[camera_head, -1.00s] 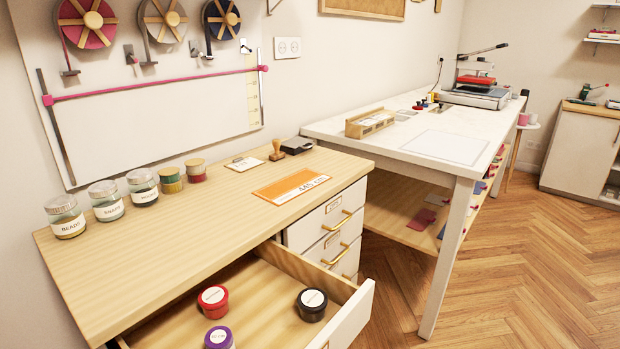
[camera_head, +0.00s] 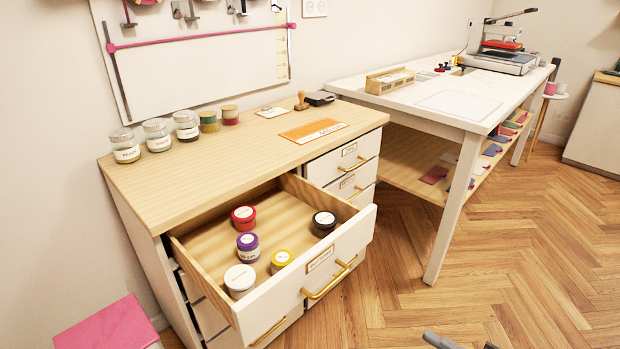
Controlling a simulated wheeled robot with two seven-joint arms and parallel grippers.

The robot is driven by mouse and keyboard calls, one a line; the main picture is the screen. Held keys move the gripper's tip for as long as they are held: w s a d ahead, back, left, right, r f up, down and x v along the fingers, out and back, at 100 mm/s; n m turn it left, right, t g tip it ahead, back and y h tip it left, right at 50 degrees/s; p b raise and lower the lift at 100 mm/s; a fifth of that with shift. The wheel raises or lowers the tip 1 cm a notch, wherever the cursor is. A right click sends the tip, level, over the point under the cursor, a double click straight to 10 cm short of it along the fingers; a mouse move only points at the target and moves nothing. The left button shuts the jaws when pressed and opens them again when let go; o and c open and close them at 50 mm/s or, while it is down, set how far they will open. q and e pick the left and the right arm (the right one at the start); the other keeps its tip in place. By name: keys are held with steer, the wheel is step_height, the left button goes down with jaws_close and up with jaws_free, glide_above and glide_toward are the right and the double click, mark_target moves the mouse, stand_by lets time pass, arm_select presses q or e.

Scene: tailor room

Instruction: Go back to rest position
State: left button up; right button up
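At the bottom edge of the head view, right of the middle, a small grey and dark tip shows, which looks like the end of my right gripper (camera_head: 445,342). Most of it is cut off, so I cannot tell if it is open or holds anything. It appears over the wooden floor, apart from the furniture. My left gripper is not in view.
An open drawer (camera_head: 345,240) juts from the wooden-topped cabinet (camera_head: 190,180). It holds red (camera_head: 244,217), purple (camera_head: 248,246), yellow (camera_head: 281,261), white (camera_head: 240,280) and black (camera_head: 323,223) jars. A pink-topped box (camera_head: 108,325) stands lower left. Floor (camera_head: 500,270) at right is clear.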

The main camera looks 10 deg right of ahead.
arm_select(q)
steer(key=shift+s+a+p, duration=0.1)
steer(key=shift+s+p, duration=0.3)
steer(key=shift+p, duration=0.15)
arm_select(e)
steer(key=s+a+f+m+g+h, duration=0.1)
steer(key=s+a+f+m+h, duration=0.1)
steer(key=a+m, duration=0.3)
steer(key=s+a+f+m+g+h, duration=0.2)
steer(key=a+m+h, duration=0.3)
steer(key=m, duration=0.9)
steer(key=shift+a+f+h, duration=0.15)
steer(key=shift+f+h, duration=0.15)
steer(key=shift+f, duration=0.3)
